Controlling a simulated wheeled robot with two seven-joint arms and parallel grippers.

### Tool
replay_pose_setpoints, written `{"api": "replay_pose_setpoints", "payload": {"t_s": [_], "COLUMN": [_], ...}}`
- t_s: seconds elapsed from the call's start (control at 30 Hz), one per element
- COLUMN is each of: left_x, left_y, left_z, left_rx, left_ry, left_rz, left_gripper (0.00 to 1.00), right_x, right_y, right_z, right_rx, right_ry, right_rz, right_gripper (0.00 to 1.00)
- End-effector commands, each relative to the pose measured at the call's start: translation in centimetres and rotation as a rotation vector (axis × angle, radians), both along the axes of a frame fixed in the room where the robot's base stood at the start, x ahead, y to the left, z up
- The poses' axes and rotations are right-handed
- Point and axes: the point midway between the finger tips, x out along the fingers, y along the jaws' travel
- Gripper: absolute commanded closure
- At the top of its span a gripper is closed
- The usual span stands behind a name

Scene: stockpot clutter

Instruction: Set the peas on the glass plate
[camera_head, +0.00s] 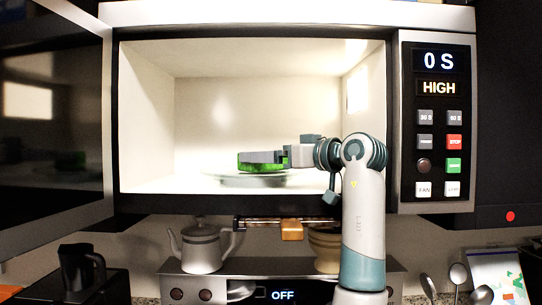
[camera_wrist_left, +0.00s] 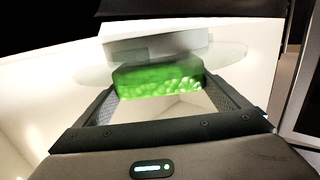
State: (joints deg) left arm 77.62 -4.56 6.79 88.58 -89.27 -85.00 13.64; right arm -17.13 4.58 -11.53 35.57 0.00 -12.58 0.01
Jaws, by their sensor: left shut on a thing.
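The peas, a bright green block (camera_head: 258,168), are inside the open microwave. My left gripper (camera_head: 264,157) reaches in from the right and is shut on them. In the left wrist view the peas (camera_wrist_left: 158,82) sit between the two finger ends (camera_wrist_left: 160,92). The round glass plate (camera_head: 250,182) lies on the microwave floor under the peas; its clear edge shows in the left wrist view (camera_wrist_left: 226,54). The peas are at or just above the plate; I cannot tell whether they touch it. My right gripper is not in view.
The microwave door (camera_head: 60,120) stands open at the left. The control panel (camera_head: 438,130) is at the right, reading 0 S and HIGH. Below are a pale kettle (camera_head: 200,247), a bowl (camera_head: 324,245) partly behind my arm, and a dark jug (camera_head: 78,268). The cavity's left side is clear.

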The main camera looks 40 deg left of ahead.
Motion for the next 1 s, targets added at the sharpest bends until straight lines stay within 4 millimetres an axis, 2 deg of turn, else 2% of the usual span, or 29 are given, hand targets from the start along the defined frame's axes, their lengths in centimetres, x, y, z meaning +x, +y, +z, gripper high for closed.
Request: {"api": "replay_pose_setpoints", "payload": {"t_s": [0.23,0.27,0.67,0.87,1.0], "left_x": [0.0,0.0,0.0,-0.1,-0.3], "left_y": [0.0,0.0,-0.3,-2.3,-4.6], "left_z": [-0.2,-0.2,0.0,-0.2,-0.1], "left_rx": [0.002,0.000,0.000,0.000,0.001], "left_ry": [-0.001,0.000,0.000,-0.001,-0.001], "left_rz": [0.000,0.000,-0.001,-0.003,-0.004], "left_gripper": [0.44,0.00,0.00,0.00,0.00], "right_x": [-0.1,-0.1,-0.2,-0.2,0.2], "right_y": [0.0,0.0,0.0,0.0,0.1], "right_z": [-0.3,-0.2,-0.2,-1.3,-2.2], "right_rx": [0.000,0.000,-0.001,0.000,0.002], "right_ry": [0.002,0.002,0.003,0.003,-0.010], "right_rz": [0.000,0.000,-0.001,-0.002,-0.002], "right_gripper": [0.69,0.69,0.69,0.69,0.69]}}
